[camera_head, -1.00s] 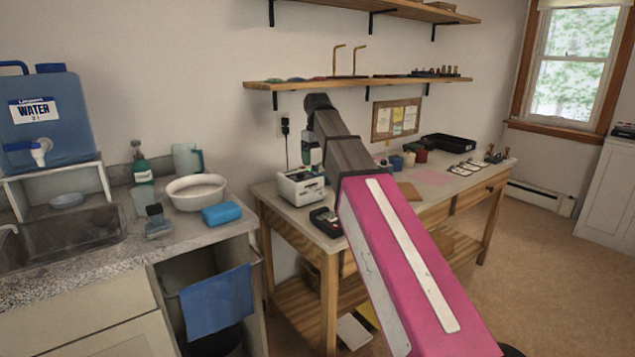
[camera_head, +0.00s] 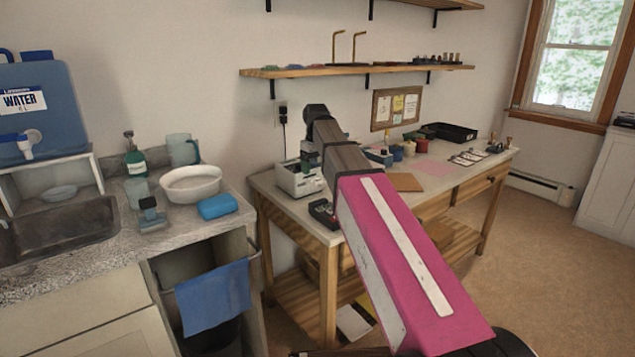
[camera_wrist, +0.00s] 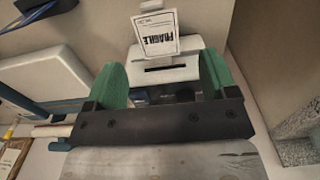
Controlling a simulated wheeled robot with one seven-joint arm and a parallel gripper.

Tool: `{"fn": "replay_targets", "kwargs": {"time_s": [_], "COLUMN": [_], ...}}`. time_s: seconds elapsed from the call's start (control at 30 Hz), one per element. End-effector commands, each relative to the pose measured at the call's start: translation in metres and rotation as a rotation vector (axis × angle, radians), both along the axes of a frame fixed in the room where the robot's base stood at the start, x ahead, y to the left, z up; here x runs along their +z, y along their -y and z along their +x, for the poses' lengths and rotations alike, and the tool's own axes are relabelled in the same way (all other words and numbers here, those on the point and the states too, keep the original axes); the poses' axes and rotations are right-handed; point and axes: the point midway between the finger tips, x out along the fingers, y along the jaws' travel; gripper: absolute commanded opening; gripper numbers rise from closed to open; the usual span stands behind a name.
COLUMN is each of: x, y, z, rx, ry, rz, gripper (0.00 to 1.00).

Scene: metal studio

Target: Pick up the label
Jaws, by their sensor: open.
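A white label (camera_wrist: 157,33) with upside-down "FRAGILE" print shows in the wrist view, standing out from the white label printer (camera_wrist: 165,66). My gripper (camera_wrist: 164,72) is open, with its two green fingers on either side of the printer's front in the picture. The label appears between and beyond the fingertips, with nothing gripped. The printer also stands on the wooden workbench in the head view (camera_head: 298,179). There my arm reaches over the bench beside it and hides part of it. I cannot make out the label in that view.
The workbench (camera_head: 377,212) also carries a dark device (camera_head: 323,212), a brown board (camera_head: 405,182) and a black tray (camera_head: 450,132). A wall shelf (camera_head: 350,70) hangs above. At left is a sink counter (camera_head: 185,235) with a white bowl (camera_head: 194,186) and a blue sponge (camera_head: 217,206).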

Motion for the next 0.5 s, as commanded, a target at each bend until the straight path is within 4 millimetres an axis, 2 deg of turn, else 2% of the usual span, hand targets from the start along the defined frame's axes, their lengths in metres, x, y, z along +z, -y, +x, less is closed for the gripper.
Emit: {"fn": "replay_targets", "kwargs": {"time_s": [0.1,0.2,0.5], "x": [-0.019,-0.029,-0.033], "y": [0.001,0.001,0.001], "z": [0.0,0.0,0.0], "rx": [0.0,0.0,0.0], "ry": [-0.002,-0.001,0.0], "rz": [0.0,-0.001,0.0], "gripper": [0.79,0.79,0.79]}}
